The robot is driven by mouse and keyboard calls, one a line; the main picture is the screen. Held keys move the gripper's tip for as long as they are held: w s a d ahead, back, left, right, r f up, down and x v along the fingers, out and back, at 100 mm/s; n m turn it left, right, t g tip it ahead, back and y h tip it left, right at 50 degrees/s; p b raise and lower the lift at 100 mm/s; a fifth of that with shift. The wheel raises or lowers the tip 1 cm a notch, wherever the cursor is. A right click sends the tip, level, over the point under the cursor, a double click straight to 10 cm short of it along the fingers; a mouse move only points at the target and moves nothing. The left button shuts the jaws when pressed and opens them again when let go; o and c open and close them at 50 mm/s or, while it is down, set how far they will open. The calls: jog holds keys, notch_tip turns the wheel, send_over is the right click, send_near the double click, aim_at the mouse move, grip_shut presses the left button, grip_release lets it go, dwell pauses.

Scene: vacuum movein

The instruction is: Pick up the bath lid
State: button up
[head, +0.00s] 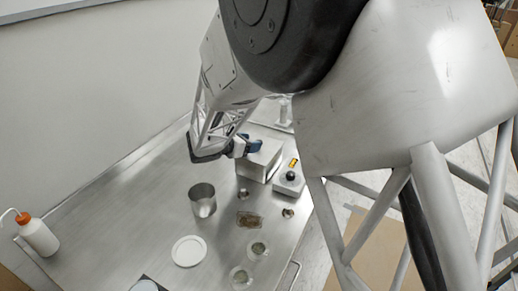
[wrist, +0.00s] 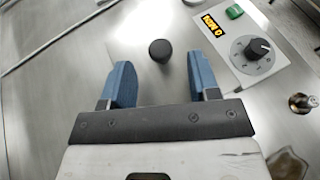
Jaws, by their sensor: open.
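The bath is a steel box in the head view, and its lid (head: 262,157) is the flat steel top. In the wrist view the lid (wrist: 156,82) is a plain steel surface with a round black knob (wrist: 160,50). My gripper (wrist: 159,70) is open, with a blue finger on each side of the knob's line and the knob just beyond the fingertips. Nothing is between the fingers. In the head view my gripper (head: 249,146) is at the box's upper left, and the knob cannot be made out there.
A control panel (wrist: 245,45) with a yellow display and dial adjoins the bath. A steel beaker (head: 202,201), a white disc (head: 189,251), a brown tray (head: 249,220) and small metal cups (head: 288,213) stand nearer. A wash bottle (head: 38,237) is far left. Bare table lies left of the beaker.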

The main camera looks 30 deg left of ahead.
jog(key=shift+x, duration=2.35)
jog(key=shift+c, duration=0.5)
jog(key=c, duration=0.9)
